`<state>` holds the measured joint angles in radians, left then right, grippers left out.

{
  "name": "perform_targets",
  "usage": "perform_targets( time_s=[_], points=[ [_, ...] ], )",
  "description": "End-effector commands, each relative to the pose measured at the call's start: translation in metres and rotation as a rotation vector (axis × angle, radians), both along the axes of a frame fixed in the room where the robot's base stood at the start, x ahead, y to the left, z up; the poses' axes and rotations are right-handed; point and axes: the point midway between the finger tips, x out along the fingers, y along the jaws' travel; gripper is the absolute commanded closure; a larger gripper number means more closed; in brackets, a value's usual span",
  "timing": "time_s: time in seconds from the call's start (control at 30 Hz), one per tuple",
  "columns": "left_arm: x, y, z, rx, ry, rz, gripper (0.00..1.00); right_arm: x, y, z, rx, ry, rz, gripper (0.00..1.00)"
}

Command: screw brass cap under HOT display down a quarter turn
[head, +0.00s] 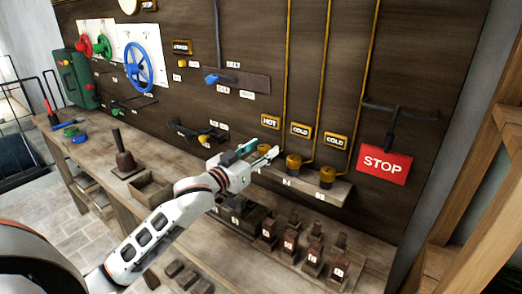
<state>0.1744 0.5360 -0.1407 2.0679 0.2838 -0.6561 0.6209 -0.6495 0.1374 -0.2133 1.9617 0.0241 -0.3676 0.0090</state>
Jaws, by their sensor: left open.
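The HOT display (270,121) is a small yellow-framed sign on the dark plank wall. Below it a brass cap (264,149) shows partly, with my left gripper (261,150) in front of it. The gripper is open, its fingertips at the cap, one on each side in the picture; I cannot tell whether they touch it. Two more brass caps stand to the right on the same wooden shelf, one (293,161) under the first COLD display (300,130) and one (327,176) under the second COLD display (335,141). My right gripper is not in view.
A red STOP sign (383,164) hangs right of the caps, below a dark lever. Several dark wooden blocks with numbers stand on the bench below the shelf. A blue handwheel (138,67) and a green box (77,79) are at the left. Yellow pipes run up the wall.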

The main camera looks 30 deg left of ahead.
Motion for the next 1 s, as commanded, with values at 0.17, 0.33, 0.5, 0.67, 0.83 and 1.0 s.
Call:
perform_targets(
  time_s=[0.17, 0.33, 0.5, 0.67, 0.83, 1.0],
  points=[
    [0.001, 0.0, 0.0, 0.0, 0.0, 0.0, 0.56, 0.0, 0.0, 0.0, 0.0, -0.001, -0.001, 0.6],
    [0.0, 0.0, 0.0, 0.0, 0.0, 0.0, 0.82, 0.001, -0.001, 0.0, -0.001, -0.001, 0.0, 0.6],
    [0.001, 0.0, 0.0, 0.0, 0.0, 0.0, 0.95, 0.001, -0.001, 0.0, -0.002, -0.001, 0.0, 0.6],
    [0.001, 0.0, 0.0, 0.0, 0.0, -0.008, 0.95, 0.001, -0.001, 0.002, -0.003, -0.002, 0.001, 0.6],
    [0.001, 0.002, 0.001, 0.002, 0.002, -0.041, 0.95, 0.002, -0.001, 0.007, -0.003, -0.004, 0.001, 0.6],
    [0.001, 0.004, 0.002, 0.006, 0.002, -0.107, 0.95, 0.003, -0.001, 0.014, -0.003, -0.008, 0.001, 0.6]
  ],
)
